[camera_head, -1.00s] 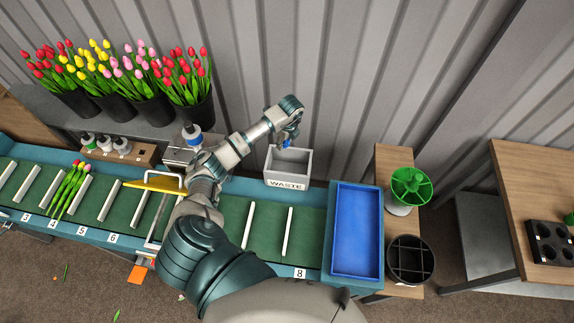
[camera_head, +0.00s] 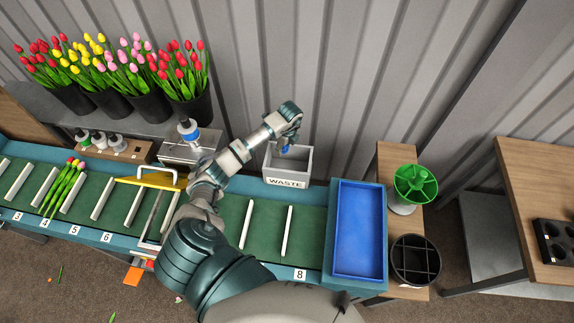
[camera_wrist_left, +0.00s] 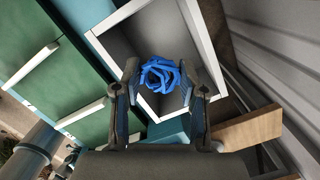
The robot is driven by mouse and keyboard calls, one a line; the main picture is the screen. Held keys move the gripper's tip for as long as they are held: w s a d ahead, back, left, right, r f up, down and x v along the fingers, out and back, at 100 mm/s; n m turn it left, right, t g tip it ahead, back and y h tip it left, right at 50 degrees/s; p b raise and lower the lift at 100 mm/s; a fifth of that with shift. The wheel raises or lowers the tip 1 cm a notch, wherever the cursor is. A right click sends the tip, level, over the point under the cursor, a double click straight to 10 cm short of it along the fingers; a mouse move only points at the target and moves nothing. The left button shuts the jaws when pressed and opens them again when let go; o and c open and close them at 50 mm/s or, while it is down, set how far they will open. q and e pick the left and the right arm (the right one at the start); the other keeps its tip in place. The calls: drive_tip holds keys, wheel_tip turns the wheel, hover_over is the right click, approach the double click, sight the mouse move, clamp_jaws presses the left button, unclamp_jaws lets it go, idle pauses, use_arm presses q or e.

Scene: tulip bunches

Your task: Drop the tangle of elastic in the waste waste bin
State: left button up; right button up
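The tangle of elastic is a blue knot of bands (camera_wrist_left: 160,74), seen between the fingers in the left wrist view. It also shows as a small blue patch (camera_head: 286,149) in the head view. My left gripper (camera_head: 288,147) is shut on it; both fingertips (camera_wrist_left: 160,80) press its sides in the wrist view. The grey waste bin (camera_head: 287,182), labelled WASTE, stands behind the belt. The gripper and tangle are over its open top, near the rim; their exact height is hard to tell. The bin's pale rim (camera_wrist_left: 205,45) surrounds the tangle in the wrist view. My right gripper is not in view.
A green belt (camera_head: 267,225) with white slats carries a tulip bunch (camera_head: 62,188) at left. A blue tray (camera_head: 358,230) lies at the belt's right end. A corrugated wall (camera_head: 350,80) rises behind the bin. Black buckets of tulips (camera_head: 187,110) stand at back left.

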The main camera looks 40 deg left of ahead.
use_arm(q)
drive_tip(key=o, duration=0.3)
drive_tip(key=shift+d, duration=0.15)
drive_tip(key=shift+r, duration=0.15)
drive_tip(key=r, duration=0.3)
drive_tip(key=d+r, duration=0.1)
drive_tip(key=r, duration=0.7)
drive_tip(key=shift+d+r, duration=0.25)
drive_tip(key=shift+d, duration=0.1)
